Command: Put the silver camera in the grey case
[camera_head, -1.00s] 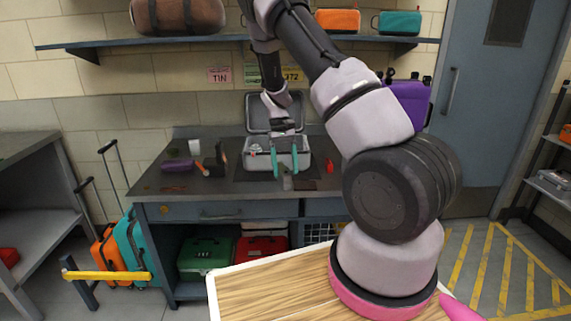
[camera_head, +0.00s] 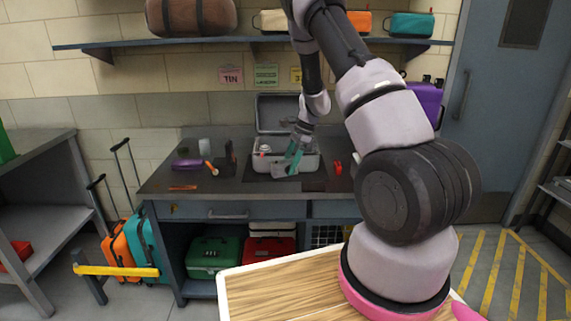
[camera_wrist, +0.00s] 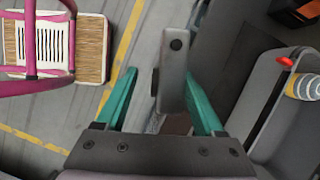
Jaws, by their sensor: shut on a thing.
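The grey case (camera_head: 310,162) stands open on the dark workbench, its lid raised at the back. In the wrist view, the case (camera_wrist: 271,112) is at the right, with a red item and a striped round item inside. My gripper (camera_head: 294,160), with teal fingers, is in front of the case's front wall and partly over it. It is shut on a grey boxy thing that looks like the silver camera (camera_head: 284,170), held tilted. In the wrist view, the camera (camera_wrist: 173,92) shows edge-on between the fingers (camera_wrist: 160,85), beside the case and outside it.
On the bench (camera_head: 225,186), a purple item (camera_head: 187,164), a white cup (camera_head: 205,145) and an orange-handled tool (camera_head: 211,168) lie left of the case. A red item (camera_head: 338,168) is at its right. A shelf (camera_head: 250,42) with bags hangs above.

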